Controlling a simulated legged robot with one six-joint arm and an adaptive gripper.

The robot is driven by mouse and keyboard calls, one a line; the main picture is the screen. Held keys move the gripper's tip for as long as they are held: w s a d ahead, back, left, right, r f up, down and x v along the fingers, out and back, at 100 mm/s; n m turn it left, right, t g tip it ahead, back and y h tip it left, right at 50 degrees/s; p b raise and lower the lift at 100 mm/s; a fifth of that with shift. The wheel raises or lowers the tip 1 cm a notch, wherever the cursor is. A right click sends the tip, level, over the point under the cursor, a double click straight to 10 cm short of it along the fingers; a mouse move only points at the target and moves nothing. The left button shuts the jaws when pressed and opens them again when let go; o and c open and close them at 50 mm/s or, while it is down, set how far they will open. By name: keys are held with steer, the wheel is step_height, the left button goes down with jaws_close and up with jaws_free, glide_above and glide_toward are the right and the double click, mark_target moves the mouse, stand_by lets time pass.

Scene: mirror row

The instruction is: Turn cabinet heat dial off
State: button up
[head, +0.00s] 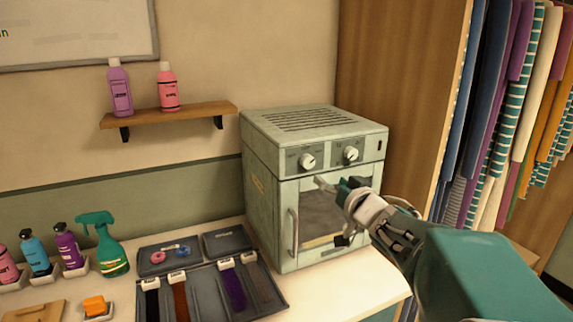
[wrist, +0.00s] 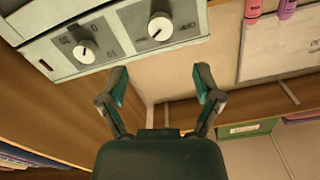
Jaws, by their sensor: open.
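The pale green cabinet (head: 262,205) stands on the counter, with a glass-fronted door and a vertical handle (head: 293,232). Its dark upper panel carries two white dials, a left one (head: 308,161) and a right one (head: 351,153). The wrist view is turned over and shows a number-marked dial (wrist: 85,50) and another dial (wrist: 160,27) with small markings; which one is heat I cannot read. My gripper (head: 335,186) is open and empty in front of the door, just below the dials. In the wrist view its fingers (wrist: 162,88) are apart and touch neither dial.
A green spray bottle (head: 108,245) and other bottles stand farther left. A wall shelf (head: 170,114) holds two bottles. Hanging cloths (head: 505,110) are at the right.

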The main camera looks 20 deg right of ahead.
mark_target(309, 164)
steer(key=w, duration=1)
steer(key=shift+a, duration=0.15)
jaws_close()
